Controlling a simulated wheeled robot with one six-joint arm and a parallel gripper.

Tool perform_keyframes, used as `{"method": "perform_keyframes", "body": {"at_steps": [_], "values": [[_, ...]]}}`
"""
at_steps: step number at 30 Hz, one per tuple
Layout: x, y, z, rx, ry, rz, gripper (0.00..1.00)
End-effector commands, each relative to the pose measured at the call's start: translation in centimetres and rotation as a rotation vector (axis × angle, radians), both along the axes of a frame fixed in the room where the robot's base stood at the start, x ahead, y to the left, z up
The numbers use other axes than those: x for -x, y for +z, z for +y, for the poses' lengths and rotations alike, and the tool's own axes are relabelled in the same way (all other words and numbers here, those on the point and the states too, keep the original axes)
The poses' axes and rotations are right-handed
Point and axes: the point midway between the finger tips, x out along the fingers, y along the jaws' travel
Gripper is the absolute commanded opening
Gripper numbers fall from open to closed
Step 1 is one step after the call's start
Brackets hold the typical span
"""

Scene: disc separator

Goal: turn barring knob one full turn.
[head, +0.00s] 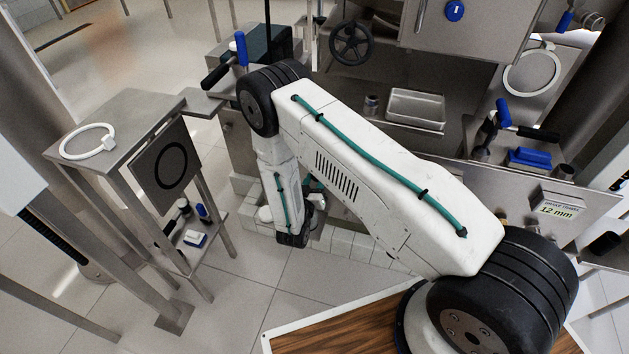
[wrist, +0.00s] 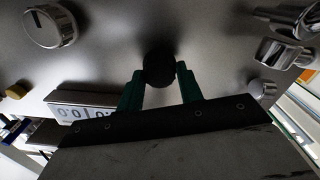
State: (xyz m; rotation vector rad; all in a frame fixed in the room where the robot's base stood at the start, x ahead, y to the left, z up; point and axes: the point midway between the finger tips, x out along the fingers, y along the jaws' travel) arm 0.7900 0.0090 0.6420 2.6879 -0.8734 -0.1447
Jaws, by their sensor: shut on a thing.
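In the wrist view a round black knob (wrist: 158,67), which looks like the barring knob, stands out from a grey metal panel (wrist: 110,50). My gripper (wrist: 161,77) has its two green fingers on either side of the knob, shut on it. No mark showing the knob's angle can be made out. In the head view my white arm reaches down to the machine's base, and the knob and fingertips are hidden there.
The panel also carries a silver dial (wrist: 48,26), a digit counter (wrist: 84,113) and chrome fittings (wrist: 285,48) close by. In the head view a steel stand (head: 120,140) is at left, with a handwheel (head: 351,43) and metal tray (head: 416,108) behind my arm.

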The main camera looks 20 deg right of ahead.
Motion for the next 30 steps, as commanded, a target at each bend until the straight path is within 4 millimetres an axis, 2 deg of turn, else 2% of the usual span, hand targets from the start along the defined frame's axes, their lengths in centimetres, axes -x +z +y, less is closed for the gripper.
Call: {"method": "perform_keyframes", "body": {"at_steps": [21,22,24,30], "values": [[0.13,-0.14,0.13,-0.066,0.004,-0.044,0.14],[0.13,-0.14,0.13,-0.065,0.004,-0.043,0.39],[0.11,-0.12,0.1,-0.066,0.003,-0.044,0.57],[0.06,-0.06,-0.08,-0.064,0.0,-0.046,0.57]]}}
